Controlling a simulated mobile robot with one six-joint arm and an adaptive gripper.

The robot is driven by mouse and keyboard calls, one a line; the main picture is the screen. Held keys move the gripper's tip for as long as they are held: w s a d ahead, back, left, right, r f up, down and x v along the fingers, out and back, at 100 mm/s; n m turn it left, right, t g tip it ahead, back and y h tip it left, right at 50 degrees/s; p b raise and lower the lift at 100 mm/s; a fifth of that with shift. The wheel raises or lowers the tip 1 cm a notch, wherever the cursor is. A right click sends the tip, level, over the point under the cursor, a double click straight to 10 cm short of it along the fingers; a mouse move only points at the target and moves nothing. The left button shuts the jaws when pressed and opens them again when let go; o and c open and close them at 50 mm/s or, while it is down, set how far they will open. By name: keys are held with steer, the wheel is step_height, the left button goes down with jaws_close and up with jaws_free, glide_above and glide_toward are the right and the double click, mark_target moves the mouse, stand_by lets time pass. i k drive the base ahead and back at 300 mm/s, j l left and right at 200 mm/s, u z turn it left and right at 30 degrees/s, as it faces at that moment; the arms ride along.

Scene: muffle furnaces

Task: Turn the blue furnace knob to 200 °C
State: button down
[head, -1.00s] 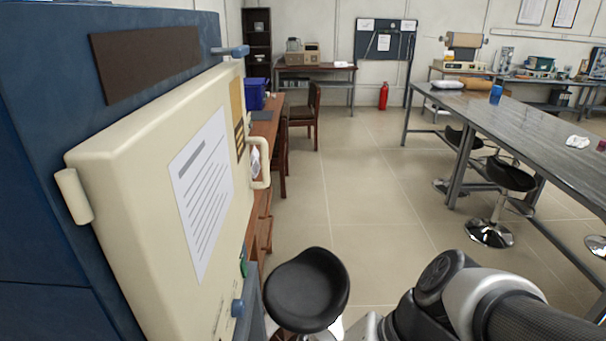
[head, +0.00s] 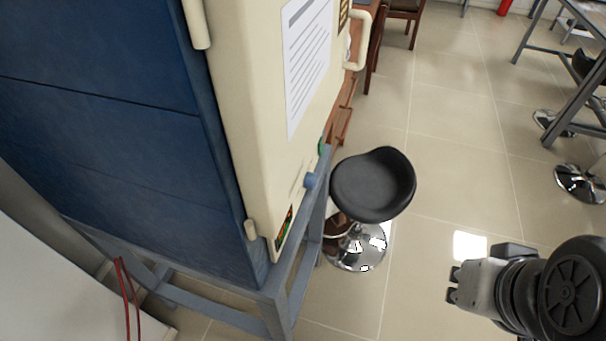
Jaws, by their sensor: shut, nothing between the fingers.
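The blue furnace (head: 110,120) stands at the left on a grey-blue metal stand, its cream front panel (head: 245,110) seen at a steep angle. A blue knob (head: 312,181) sticks out of the lower part of the panel, with a green button or lamp (head: 321,148) above it. The knob's pointer and scale marks cannot be read from here. My gripper (head: 453,284) is at the lower right, shut and empty, to the right of and apart from the knob.
A black stool (head: 372,185) with a chrome base stands just right of the knob, between it and my gripper. A door handle (head: 359,42) juts out higher up. The stand's frame (head: 283,290) lies below. The tiled floor (head: 440,150) is free right of the stool.

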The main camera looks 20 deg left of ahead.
mark_target(309, 179)
steer(key=i+u, duration=0.1)
steer(key=u, duration=0.3)
steer(key=l+u, duration=0.15)
steer(key=u, duration=0.25)
steer(key=i+l+u, duration=0.1)
steer(key=u, duration=0.3)
